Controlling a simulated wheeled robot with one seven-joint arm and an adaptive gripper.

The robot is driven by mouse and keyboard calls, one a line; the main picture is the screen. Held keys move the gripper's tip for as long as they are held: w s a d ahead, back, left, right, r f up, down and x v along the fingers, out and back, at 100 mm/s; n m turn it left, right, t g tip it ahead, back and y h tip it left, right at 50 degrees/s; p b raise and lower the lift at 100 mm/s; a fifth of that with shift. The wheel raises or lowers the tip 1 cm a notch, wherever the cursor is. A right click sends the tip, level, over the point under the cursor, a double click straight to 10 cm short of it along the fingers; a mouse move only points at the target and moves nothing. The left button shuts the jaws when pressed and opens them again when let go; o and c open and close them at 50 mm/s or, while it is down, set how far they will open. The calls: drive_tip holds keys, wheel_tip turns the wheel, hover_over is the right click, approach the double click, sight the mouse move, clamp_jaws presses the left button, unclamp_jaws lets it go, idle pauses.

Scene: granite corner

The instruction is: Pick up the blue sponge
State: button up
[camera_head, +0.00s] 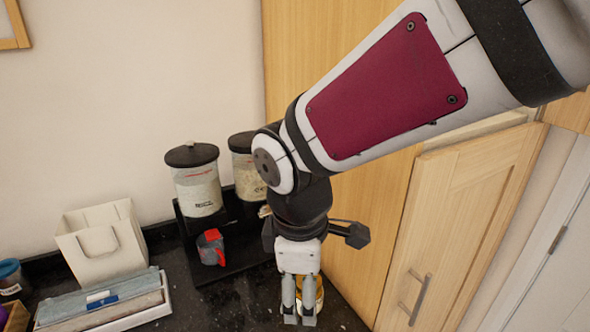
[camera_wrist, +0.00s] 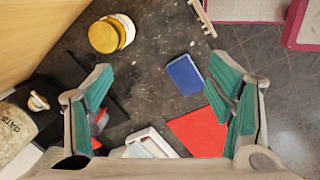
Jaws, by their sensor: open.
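The blue sponge (camera_wrist: 185,75) shows in the wrist view as a flat blue block on the dark speckled countertop (camera_wrist: 150,85). It lies between the lines of my two fingers, nearer the right one, and beyond a red flat item. My gripper (camera_wrist: 160,72) is open, its teal-padded fingers wide apart with nothing between them. In the head view my gripper (camera_head: 300,314) points down over the counter's right part. I cannot make out the sponge in the head view.
A yellow-lidded jar (camera_wrist: 106,36) stands beyond my left finger. A red flat item (camera_wrist: 198,132) lies near my right finger. Dispensers (camera_head: 196,182) on a black stand, a red-and-grey cup (camera_head: 211,247), a white bag (camera_head: 103,243) and a white tray (camera_head: 150,314) are left of my arm.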

drive_tip(key=s+a+f+n+g+b, duration=0.1)
drive_tip(key=s+a+f+n+g, duration=0.1)
drive_tip(key=a+f+n, duration=0.75)
drive_tip(key=f, duration=0.4)
drive_tip(key=a+f+m, duration=0.1)
drive_tip(key=f, duration=0.3)
drive_tip(key=f+m, duration=0.1)
drive_tip(key=f, duration=0.3)
drive_tip(key=shift+a+f+y, duration=0.15)
drive_tip(key=shift+f+y, duration=0.15)
drive_tip(key=c, duration=1.1)
drive_tip(key=shift+r, duration=0.15)
